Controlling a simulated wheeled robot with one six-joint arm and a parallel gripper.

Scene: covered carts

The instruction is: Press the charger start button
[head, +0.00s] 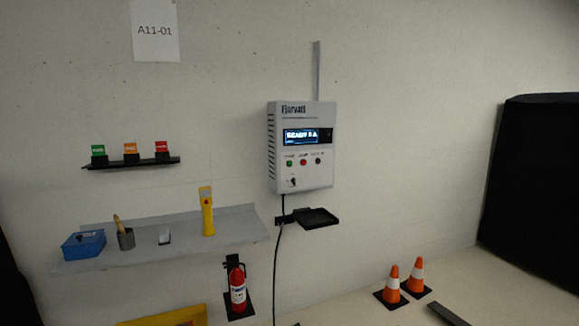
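The charger (301,172) is a light grey box fixed to the wall, right of the middle in the head view. Its lit blue display (301,136) seems to read "READY" with more characters that are hard to make out. Below the display is a row with a green button (290,163), a red button (304,162) and a dark button (318,161). Their labels are too small to read. A small switch or key (292,182) sits below the green button. A black cable (278,250) hangs from the box. My gripper is not in view.
A small black tray (318,224) juts out below the charger. A fire extinguisher (238,290) and orange cones (392,284) stand lower. A black-covered cart (535,190) fills the right.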

